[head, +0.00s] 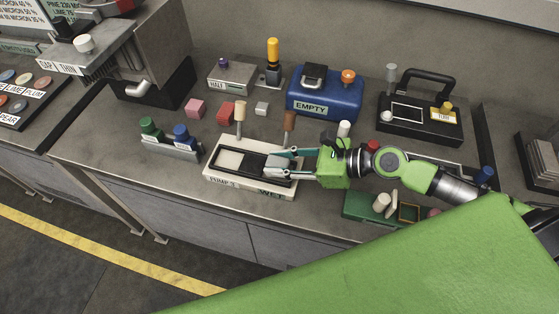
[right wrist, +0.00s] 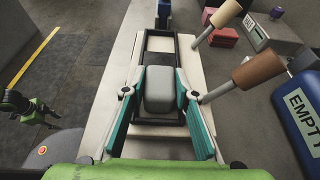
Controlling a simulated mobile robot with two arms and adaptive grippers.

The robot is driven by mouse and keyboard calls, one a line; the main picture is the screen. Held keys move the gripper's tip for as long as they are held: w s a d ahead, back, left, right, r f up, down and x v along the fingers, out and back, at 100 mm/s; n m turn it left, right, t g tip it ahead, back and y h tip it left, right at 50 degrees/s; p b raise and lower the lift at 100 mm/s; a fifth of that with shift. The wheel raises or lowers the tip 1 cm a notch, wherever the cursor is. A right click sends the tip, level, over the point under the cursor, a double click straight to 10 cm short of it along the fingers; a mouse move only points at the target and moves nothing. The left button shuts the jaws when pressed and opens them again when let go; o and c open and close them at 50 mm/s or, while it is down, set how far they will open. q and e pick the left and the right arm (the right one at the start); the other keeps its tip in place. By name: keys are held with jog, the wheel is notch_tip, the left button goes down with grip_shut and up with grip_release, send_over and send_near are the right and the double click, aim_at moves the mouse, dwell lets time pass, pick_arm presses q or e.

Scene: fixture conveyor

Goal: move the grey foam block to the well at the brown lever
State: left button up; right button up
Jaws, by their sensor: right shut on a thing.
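The white fixture (head: 225,176) stands on the bench with a long dark recess. A tan lever (head: 240,112) rises behind its left part and a brown lever (head: 289,124) behind its right part. My right gripper (head: 280,162) is over the right end of the recess. In the right wrist view its teal fingers are shut on the grey foam block (right wrist: 160,90), near the foot of the brown lever (right wrist: 258,71). Whether the block rests on the well floor or hangs just above, I cannot tell. The well by the tan lever (right wrist: 222,16) looks empty.
Behind the fixture are pink (head: 195,107) and red (head: 227,112) blocks and a blue box marked EMPTY (head: 322,98). A grey holder with green and blue knobs (head: 172,148) stands left. A green tray (head: 362,207) lies at the front right.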

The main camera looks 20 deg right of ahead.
jog(key=shift+f, duration=0.3)
jog(key=o, duration=1)
jog(key=shift+v, duration=6)
